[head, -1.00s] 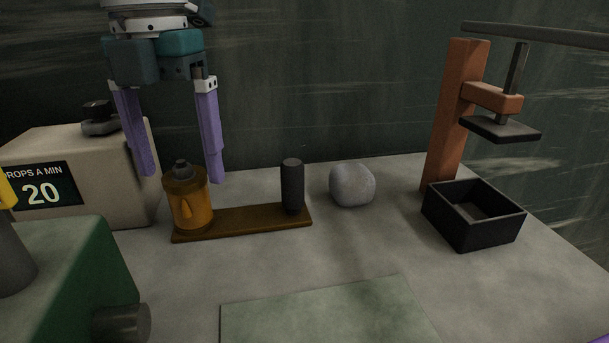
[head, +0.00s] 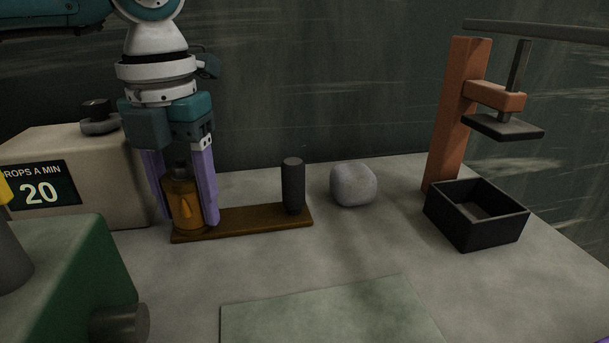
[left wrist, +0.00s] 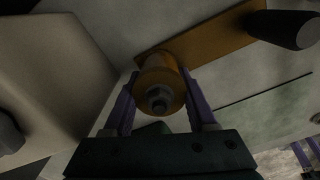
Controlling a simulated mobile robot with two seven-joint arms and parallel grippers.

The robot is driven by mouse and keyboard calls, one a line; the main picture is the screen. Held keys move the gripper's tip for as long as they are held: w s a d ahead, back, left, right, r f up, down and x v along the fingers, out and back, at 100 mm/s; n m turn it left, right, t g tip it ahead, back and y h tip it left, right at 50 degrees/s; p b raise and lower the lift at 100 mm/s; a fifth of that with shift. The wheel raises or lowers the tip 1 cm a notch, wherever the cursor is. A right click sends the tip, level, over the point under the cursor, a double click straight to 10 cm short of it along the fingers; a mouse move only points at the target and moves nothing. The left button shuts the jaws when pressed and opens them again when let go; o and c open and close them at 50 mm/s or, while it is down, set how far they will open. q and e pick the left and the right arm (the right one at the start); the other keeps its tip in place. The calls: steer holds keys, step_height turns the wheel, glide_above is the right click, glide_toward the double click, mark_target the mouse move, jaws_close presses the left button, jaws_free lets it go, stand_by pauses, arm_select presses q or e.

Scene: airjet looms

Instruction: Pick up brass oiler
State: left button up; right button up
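The brass oiler (head: 184,206), an amber can with a dark cap, stands upright on the left end of a brown wooden strip (head: 250,219). My left gripper (head: 190,221) points down with its purple fingers on either side of the oiler, close against its body. In the left wrist view the oiler (left wrist: 158,88) sits between the two fingers, with no clear gap on either side. The oiler still appears to rest on the strip.
A dark cylinder (head: 293,186) stands on the strip's right end. A grey rounded lump (head: 353,185), a black open box (head: 474,235) and an orange post (head: 450,120) are to the right. A beige box (head: 85,205) and green housing (head: 70,280) are at left.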

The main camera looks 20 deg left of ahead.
arm_select(q)
jaws_close()
steer(key=shift+r, duration=0.1)
stand_by(0.3)
